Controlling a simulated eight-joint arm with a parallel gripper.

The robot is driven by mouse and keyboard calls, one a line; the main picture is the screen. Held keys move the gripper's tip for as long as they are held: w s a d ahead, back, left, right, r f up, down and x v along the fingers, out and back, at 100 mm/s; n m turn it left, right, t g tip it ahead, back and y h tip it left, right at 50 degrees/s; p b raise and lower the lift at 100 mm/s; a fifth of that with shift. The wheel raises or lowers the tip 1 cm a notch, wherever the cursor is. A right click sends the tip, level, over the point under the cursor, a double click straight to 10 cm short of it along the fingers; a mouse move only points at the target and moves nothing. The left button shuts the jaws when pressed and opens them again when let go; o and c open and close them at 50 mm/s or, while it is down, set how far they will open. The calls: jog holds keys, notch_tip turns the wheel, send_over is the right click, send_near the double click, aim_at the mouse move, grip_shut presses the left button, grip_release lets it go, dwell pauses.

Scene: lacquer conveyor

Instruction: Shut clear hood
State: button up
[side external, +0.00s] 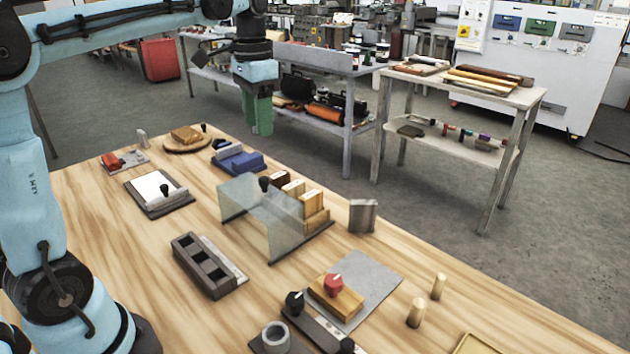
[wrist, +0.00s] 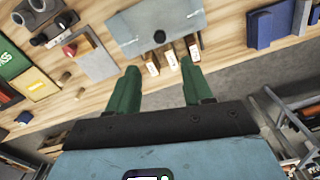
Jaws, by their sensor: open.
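The clear hood (side external: 243,210) stands on a dark base on the wooden table, with a black knob (side external: 265,184) at its upper edge. A row of wooden blocks (side external: 312,204) sits beside it, exposed on its far right side. In the wrist view the hood (wrist: 140,27) is a pale see-through sheet with its knob (wrist: 159,37) near the edge facing me, and block ends stick out past that edge. My gripper (side external: 259,128), with green fingers, hangs high beyond the table's far edge, apart from the hood. Its fingers (wrist: 158,75) are open and empty.
A blue block holder (side external: 240,161) and a white pad (side external: 157,187) lie left of the hood. A dark slotted tray (side external: 207,266) is in front. A grey upright block (side external: 362,216) stands right of the hood, and a red knob (side external: 333,284) sits on a wooden block nearer.

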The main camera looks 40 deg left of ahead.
aim_at(264, 178)
notch_tip(264, 178, down, 12)
jog(key=shift+r, duration=0.1)
dwell(0.5)
grip_shut()
dwell(0.3)
